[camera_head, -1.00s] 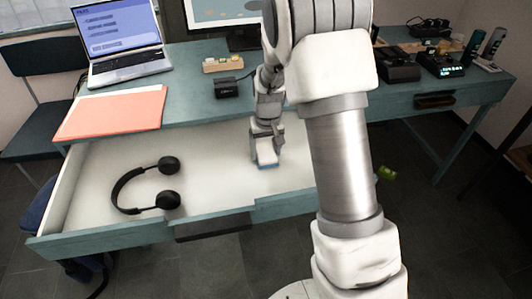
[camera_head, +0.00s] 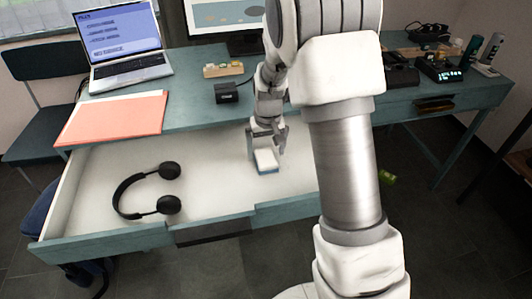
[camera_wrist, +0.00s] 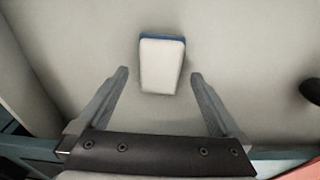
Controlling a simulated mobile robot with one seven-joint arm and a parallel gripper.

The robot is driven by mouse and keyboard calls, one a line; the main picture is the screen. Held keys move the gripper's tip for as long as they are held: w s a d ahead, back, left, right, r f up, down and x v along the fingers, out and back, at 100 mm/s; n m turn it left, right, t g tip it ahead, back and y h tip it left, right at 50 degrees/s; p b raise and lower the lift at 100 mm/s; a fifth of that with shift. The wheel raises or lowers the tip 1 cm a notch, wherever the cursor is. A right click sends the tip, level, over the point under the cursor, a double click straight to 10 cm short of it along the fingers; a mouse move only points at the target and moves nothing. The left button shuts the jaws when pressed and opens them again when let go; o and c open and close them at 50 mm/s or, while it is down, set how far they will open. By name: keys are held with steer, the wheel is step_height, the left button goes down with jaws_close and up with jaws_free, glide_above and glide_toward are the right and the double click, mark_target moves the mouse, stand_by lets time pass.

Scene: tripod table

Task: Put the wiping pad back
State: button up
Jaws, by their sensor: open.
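The wiping pad (camera_head: 266,160) is a small white block with a blue underside. It lies on the white floor of the open drawer (camera_head: 215,190), right of the headphones. In the wrist view the pad (camera_wrist: 162,65) is ahead of and partly between the fingertips, with a gap on both sides. My gripper (camera_head: 267,150) is open just above the pad; in the wrist view its two fingers (camera_wrist: 160,74) are spread wide and hold nothing.
Black headphones (camera_head: 148,190) lie in the drawer's left part. On the desk (camera_head: 190,110) are a laptop (camera_head: 122,45), a salmon folder (camera_head: 115,117), a small black box (camera_head: 226,92) and a wooden tray (camera_head: 223,70). Several devices stand at the right.

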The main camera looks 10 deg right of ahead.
mark_target(267, 162)
steer(key=s+r+t+p, duration=0.1)
steer(key=s+r, duration=0.5)
steer(key=r, duration=0.5)
steer(key=s+r+t+p, duration=0.1)
steer(key=s+r+p, duration=0.1)
steer(key=s+r, duration=0.65)
steer(key=s+r+t, duration=0.2)
steer(key=s+r, duration=0.3)
steer(key=s, duration=0.7)
steer(key=shift+r, duration=0.25)
steer(key=shift+r, duration=0.1)
step_height(267, 162, up, 19)
steer(key=p, duration=1.9)
